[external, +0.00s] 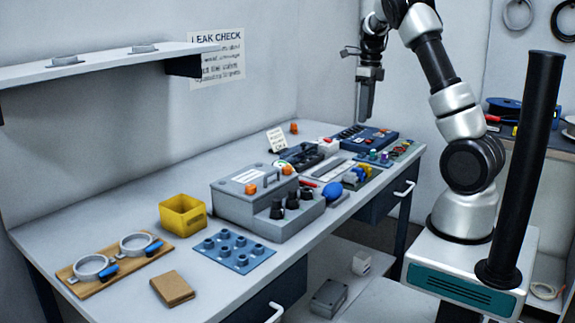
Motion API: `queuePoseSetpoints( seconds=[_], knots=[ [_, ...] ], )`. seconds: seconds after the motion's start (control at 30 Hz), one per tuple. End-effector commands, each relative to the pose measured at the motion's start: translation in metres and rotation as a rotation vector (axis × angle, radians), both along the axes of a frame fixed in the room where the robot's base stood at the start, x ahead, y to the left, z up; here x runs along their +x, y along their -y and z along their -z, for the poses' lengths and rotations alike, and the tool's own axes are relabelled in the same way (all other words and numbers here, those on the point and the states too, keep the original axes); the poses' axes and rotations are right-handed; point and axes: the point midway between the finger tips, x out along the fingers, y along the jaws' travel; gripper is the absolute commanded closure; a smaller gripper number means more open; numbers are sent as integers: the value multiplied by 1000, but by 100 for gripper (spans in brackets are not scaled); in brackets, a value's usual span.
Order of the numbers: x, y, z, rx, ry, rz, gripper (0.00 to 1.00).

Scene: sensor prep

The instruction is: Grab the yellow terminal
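A small yellow piece (365,170) lies on the right half of the bench, among small parts beside a pale panel. It may be the yellow terminal, but it is too small to make out its shape. My gripper (367,115) points down in the air above the back right part of the bench, apart from the things below. Its fingers show edge-on as one dark shape, so its opening is unclear. Nothing is seen hanging from it. A larger yellow open bin (183,217) stands on the left half of the bench.
A grey case (240,205) with black knobs stands mid-bench. A blue ball-shaped part (332,191) lies in front of the small parts. A blue instrument (365,138) stands at the back right. A blue tray (233,250) and a wooden board (75,280) lie left. The rear-left bench is clear.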

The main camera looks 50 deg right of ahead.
Motion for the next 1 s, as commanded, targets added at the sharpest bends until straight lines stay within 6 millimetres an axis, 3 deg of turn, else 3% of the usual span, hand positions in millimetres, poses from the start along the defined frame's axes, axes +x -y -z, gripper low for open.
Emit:
queuePoseSetpoints(
  seconds=[0.03, 0.17, 0.27, 0.7, 1.0],
  knots=[
    [1, 9, 12, -11, -17, 60, 62],
    [1, 19, 21, -19, -33, 142, 62],
    [1, 19, 34, -20, -34, 151, 62],
    [1, 18, 125, -19, -34, 146, 62],
    [1, 18, 144, -19, -33, 144, 62]
  ],
)
